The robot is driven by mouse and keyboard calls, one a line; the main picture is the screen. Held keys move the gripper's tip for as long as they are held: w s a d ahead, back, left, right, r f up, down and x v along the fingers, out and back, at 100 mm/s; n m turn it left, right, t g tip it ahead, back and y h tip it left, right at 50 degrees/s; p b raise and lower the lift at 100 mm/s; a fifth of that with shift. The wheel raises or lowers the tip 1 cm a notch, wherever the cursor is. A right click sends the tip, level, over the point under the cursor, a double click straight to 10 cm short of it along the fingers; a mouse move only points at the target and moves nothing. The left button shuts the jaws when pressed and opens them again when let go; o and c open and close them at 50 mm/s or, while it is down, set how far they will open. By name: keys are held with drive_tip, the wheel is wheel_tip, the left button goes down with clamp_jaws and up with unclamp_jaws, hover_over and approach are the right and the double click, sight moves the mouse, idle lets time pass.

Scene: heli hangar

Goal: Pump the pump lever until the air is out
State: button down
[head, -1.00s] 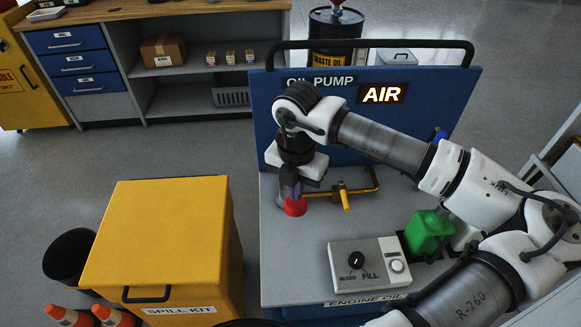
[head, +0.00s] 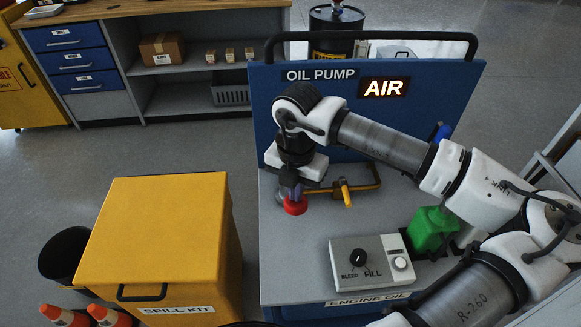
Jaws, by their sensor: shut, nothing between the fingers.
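The oil pump cart (head: 300,262) stands before me with a blue back panel (head: 440,125). On the panel the AIR sign (head: 384,88) is lit. My gripper (head: 295,200) points down at a red knob (head: 295,207) at the left of the cart top. The fingers are shut and seem to touch or nearly touch the knob from above. I cannot tell whether the red knob is the pump lever's end, as my arm hides what lies behind it. A yellow pipe with a valve handle (head: 345,192) is just right of it.
A control box (head: 370,262) with a black BLEED/FILL dial (head: 358,257) and white button sits at the cart's front. A yellow spill kit box (head: 165,240) stands left, with cones (head: 108,316) in front.

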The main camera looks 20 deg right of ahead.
drive_tip(key=shift+f+b, duration=5.1)
drive_tip(key=shift+b, duration=0.1)
wheel_tip(320, 180, up, 13)
drive_tip(key=p, duration=0.6)
wheel_tip(320, 180, down, 13)
drive_tip(key=b, duration=1.3)
drive_tip(key=shift+r+p, duration=3.85)
drive_tip(key=shift+r, duration=2.7)
